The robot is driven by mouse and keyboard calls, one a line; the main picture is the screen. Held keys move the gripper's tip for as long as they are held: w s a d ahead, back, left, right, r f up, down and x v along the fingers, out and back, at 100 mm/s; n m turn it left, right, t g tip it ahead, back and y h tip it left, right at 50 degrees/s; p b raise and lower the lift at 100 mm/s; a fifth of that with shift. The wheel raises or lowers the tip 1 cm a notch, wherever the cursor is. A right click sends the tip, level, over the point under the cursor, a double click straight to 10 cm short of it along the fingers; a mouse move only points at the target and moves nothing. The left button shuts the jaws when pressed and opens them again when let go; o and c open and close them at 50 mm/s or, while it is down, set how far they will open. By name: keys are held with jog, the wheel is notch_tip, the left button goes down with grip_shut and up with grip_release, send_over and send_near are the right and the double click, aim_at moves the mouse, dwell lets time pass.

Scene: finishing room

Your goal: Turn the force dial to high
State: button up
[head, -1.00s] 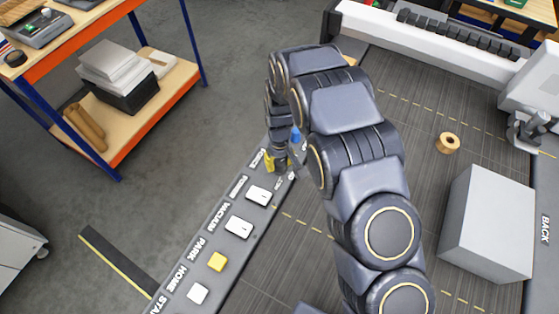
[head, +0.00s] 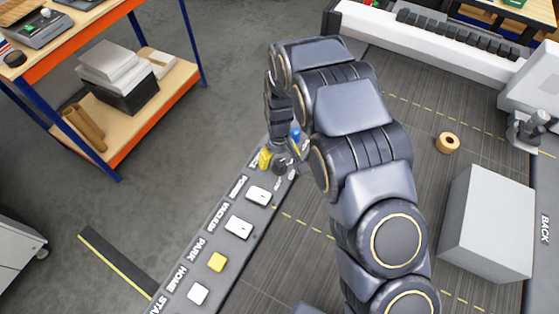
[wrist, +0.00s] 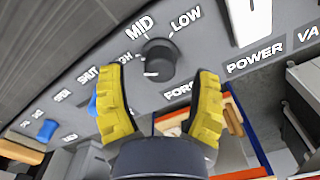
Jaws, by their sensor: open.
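The force dial (wrist: 160,60) is a dark round knob on the grey control strip in the wrist view. MID and LOW are printed above it, and a partly hidden label ending in "GH" is at its left. A small pale mark shows on the knob's lower left; I cannot tell surely which setting it points to. My gripper (wrist: 162,92) is open, its yellow fingers on either side of the view just short of the dial, with nothing between them. In the head view the dial (head: 280,166) shows beside my gripper (head: 270,155), partly hidden by my arm.
A blue control (head: 296,133) stands just beyond the dial. White rocker switches (head: 239,227) and a yellow button (head: 217,261) lie along the strip toward me. A tape roll (head: 447,143) and a grey box (head: 487,222) are on the bed at right. Shelving stands at left.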

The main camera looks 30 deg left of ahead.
aim_at(280, 162)
notch_tip(280, 162, up, 10)
dwell(0.3)
dwell(0.3)
jog(key=s+d+r+m, duration=0.2)
jog(key=d+r, duration=0.4)
jog(key=d, duration=0.2)
jog(key=s+d+r+m, duration=0.1)
jog(key=d+r+m, duration=0.3)
jog(key=d, duration=0.5)
jog(key=s+d+r+m+g, duration=0.1)
jog(key=s+d+r+m, duration=0.1)
jog(key=s+d, duration=0.4)
jog(key=s+d+r+m, duration=0.2)
jog(key=s+d+r, duration=0.2)
jog(key=s+d, duration=0.3)
jog(key=s, duration=0.5)
jog(key=shift+s+r+g, duration=0.2)
jog(key=shift+s+g, duration=0.05)
jog(key=shift+g, duration=0.15)
